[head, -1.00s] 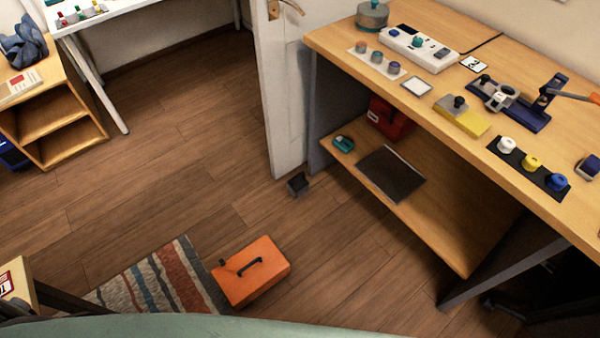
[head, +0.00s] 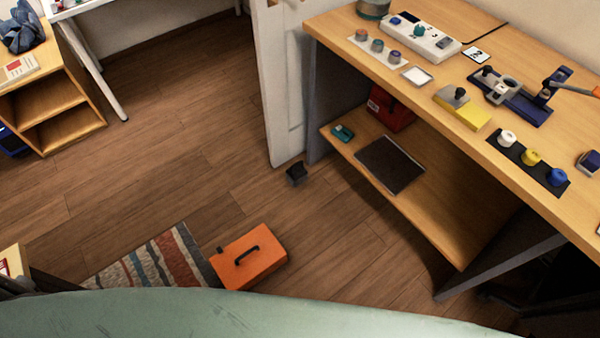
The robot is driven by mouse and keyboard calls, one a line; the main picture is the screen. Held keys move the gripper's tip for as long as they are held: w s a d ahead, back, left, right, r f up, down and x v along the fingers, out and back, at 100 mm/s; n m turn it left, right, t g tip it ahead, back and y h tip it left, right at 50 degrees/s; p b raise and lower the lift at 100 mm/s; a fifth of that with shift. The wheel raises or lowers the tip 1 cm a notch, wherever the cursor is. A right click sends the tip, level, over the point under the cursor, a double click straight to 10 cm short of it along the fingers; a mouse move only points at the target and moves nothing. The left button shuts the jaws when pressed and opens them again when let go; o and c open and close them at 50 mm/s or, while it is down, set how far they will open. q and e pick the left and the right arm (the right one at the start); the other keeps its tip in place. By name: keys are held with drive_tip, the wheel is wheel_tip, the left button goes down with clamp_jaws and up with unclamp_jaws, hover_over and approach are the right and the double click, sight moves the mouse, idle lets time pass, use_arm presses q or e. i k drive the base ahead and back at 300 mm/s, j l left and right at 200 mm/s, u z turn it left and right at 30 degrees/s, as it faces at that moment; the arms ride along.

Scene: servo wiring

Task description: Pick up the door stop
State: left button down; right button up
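A small dark block (head: 297,173), which looks like the door stop, sits on the wooden floor at the foot of the white door (head: 283,95). It is close to the door's lower corner and just left of the workbench's grey side panel. Its exact shape is hard to make out at this size. Neither of my grippers shows in the head view.
The workbench (head: 452,252) with its low shelf stands at right. An orange case (head: 248,258) and a striped rug (head: 150,262) lie on the floor in front. A wooden shelf unit (head: 62,104) stands at left. The floor between is clear.

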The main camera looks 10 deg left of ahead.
sight(296, 174)
drive_tip(key=i+l+u, duration=0.4)
drive_tip(key=l, duration=0.25)
drive_tip(key=i+l+u, duration=0.2)
drive_tip(key=l, duration=0.15)
